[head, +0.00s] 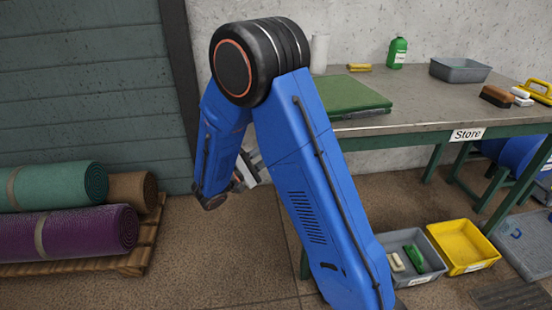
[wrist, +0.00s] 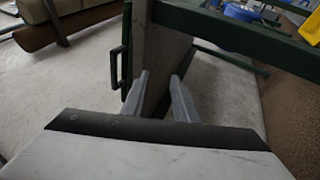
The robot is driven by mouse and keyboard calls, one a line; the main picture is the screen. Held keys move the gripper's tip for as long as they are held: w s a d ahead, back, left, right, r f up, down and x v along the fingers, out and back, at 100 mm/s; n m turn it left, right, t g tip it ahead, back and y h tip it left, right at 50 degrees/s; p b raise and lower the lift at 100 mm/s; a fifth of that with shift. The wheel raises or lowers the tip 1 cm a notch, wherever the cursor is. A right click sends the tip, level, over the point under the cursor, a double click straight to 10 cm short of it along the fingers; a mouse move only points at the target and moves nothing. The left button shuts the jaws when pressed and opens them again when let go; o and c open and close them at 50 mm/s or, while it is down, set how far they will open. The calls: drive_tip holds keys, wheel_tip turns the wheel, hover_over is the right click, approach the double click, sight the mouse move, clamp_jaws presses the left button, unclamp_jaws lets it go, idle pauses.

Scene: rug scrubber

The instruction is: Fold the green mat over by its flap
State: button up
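The green mat (head: 345,96) lies flat near the left end of the grey worktable. Its right front edge looks layered, and my arm hides part of its left side. I cannot make out a separate flap. My gripper (wrist: 159,76) hangs below and left of the tabletop, apart from the mat. Its two grey fingers are spread with a gap between them, and nothing is seen held. In the head view my gripper is mostly hidden behind my blue arm. The mat is not recognisable in the wrist view.
The worktable (head: 420,118) also holds a green bottle (head: 397,52), a grey tray (head: 460,70) and brushes (head: 497,96). Grey (head: 418,268) and yellow (head: 462,246) bins stand on the floor. Rolled rugs (head: 70,232) lie left. In the wrist view, a panel with a black handle (wrist: 117,66) is near my fingers.

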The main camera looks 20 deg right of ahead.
drive_tip(key=shift+s+a+f, duration=0.15)
drive_tip(key=shift+s+f, duration=0.2)
drive_tip(key=shift+f, duration=0.5)
drive_tip(key=shift+s+a+f, duration=0.15)
drive_tip(key=shift+s+f, duration=0.15)
drive_tip(key=shift+f, duration=0.5)
